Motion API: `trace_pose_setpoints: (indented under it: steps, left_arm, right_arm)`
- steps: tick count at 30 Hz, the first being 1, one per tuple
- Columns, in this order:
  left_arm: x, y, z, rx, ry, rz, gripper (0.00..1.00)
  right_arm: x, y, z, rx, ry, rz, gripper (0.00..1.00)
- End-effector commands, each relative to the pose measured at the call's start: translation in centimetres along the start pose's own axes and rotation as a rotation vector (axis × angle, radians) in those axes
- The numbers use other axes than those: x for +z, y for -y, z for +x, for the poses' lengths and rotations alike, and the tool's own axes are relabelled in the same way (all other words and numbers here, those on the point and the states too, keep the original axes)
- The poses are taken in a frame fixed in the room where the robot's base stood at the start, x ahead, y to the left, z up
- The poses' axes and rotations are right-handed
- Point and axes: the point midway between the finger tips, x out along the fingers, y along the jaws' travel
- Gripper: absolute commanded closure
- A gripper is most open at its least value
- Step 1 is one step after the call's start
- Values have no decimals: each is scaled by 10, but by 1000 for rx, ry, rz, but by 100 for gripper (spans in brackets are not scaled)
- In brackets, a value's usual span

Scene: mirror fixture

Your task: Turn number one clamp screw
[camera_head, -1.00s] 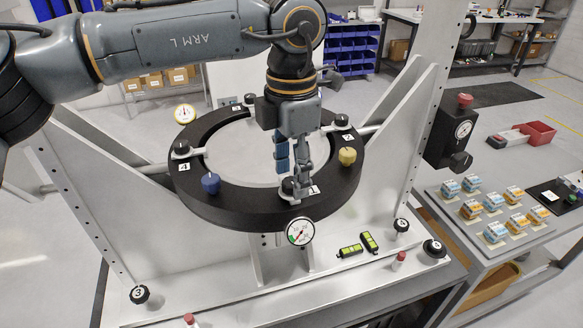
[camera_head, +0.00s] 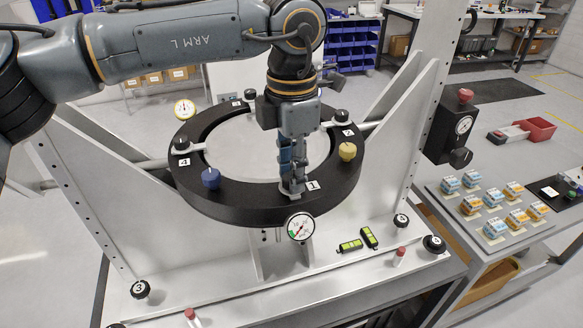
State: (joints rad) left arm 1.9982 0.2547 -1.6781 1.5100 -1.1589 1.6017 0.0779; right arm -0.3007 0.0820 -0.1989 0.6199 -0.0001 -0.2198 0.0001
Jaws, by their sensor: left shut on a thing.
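The black ring fixture (camera_head: 245,209) holds a round mirror (camera_head: 235,150) on the white frame. A white label with a 1 (camera_head: 313,185) marks the near clamp on the ring. My left gripper (camera_head: 293,186) points straight down at this clamp, beside the label. It is shut on the number one clamp screw, whose knob is mostly hidden by the fingers. The other clamps show black knobs, including the number 4 clamp (camera_head: 181,145), number 3 clamp (camera_head: 250,95) and number 2 clamp (camera_head: 341,117). My right gripper is not in view.
A blue knob (camera_head: 210,178) and a yellow knob (camera_head: 347,151) stand on the ring. A dial gauge (camera_head: 300,227) hangs in front. Two green-and-black levels (camera_head: 351,246) lie on the base. A side table (camera_head: 465,225) with small boxes stands at right.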

Motion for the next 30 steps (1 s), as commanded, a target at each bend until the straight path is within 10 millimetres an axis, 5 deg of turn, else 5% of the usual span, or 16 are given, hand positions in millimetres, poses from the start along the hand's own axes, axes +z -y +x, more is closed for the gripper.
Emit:
trace_pose_setpoints:
  steps: [30]
  left_arm:
    - [0,0,0,0,2,866,100]
  right_arm:
    - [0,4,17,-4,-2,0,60]
